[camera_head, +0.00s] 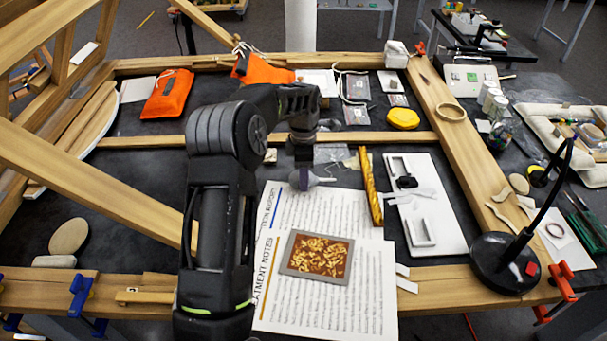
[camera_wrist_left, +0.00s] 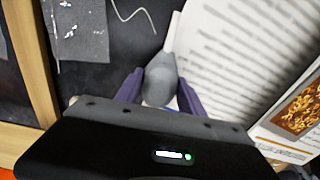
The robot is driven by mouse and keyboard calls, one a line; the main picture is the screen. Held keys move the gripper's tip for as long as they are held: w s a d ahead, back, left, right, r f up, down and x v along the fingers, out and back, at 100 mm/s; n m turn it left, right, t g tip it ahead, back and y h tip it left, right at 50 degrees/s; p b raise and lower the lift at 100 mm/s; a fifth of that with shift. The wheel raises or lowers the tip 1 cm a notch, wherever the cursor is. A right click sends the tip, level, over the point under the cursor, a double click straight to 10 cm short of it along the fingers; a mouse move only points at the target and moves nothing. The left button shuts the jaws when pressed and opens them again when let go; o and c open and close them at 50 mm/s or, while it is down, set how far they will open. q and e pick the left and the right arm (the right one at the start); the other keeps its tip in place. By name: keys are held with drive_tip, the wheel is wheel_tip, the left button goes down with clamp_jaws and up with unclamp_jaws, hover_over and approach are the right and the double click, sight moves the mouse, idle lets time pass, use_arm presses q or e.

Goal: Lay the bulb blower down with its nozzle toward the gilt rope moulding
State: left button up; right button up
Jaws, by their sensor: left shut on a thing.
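The grey bulb blower (camera_head: 309,182) is in my left gripper (camera_head: 302,185) over the upper edge of the printed sheets. Its pale nozzle points right in the head view, toward the gilt rope moulding (camera_head: 371,187), with a gap between them. The moulding is a twisted gold strip lying lengthwise along the sheets' right edge. In the left wrist view, the blower (camera_wrist_left: 161,79) sits between the two purple fingers of the left gripper (camera_wrist_left: 158,94), nozzle pointing away. Whether the blower touches the surface, I cannot tell. My right gripper is out of view.
Printed sheets (camera_head: 345,302) lie below the gripper, with a framed gilt piece (camera_head: 318,256) on them. A white board (camera_head: 447,235) with small parts lies right of the moulding. A black lamp base (camera_head: 505,268) stands at the right. Wooden frame bars (camera_head: 440,125) cross the dark table.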

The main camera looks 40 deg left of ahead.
use_arm(q)
drive_tip(key=shift+f, duration=0.25)
drive_tip(key=shift+f, duration=0.2)
drive_tip(key=o, duration=1.4)
drive_tip(key=shift+r, duration=0.1)
wheel_tip(320, 180, up, 12)
drive_tip(key=shift+r+b, duration=0.1)
drive_tip(key=shift+b, duration=0.75)
